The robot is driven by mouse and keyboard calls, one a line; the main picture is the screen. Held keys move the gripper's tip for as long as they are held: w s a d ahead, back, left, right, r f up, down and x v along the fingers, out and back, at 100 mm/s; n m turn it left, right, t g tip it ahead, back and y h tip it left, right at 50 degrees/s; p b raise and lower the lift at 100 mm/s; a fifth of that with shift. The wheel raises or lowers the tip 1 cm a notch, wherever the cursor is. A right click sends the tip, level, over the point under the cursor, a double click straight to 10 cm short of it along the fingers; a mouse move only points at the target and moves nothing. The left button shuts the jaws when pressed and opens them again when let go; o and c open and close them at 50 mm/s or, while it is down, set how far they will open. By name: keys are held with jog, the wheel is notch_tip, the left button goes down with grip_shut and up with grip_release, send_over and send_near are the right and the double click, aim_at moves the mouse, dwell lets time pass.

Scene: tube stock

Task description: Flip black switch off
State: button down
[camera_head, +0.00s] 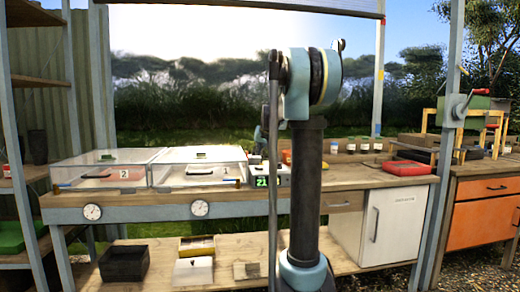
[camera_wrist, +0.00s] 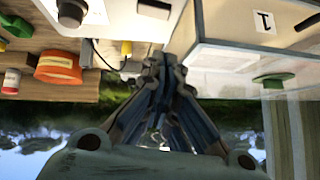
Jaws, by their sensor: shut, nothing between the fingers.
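In the wrist view, which shows the scene upside down, my gripper (camera_wrist: 160,62) is shut and empty. Its fingertips are at the gap between a white device (camera_wrist: 115,28) and a clear-lidded box labelled 1 (camera_wrist: 230,55). A small black part (camera_wrist: 154,9), which looks like the black switch, is on the white device at the top edge, beyond the fingertips and apart from them. Its on or off position cannot be told. In the head view, the device (camera_head: 284,180) with a green display is partly hidden by my arm, and the switch cannot be made out.
The box labelled 2 (camera_head: 105,174) and a red tray (camera_head: 405,168) are on the workbench (camera_head: 130,201).

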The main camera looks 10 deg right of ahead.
aim_at(257, 168)
jog(key=x, duration=0.2)
jog(key=shift+w+a+f, duration=0.1)
jog(key=shift+w+f, duration=0.15)
jog(key=shift+w, duration=0.05)
jog(key=f, duration=0.3)
jog(key=shift+a, duration=0.25)
jog(key=shift+f, duration=0.6)
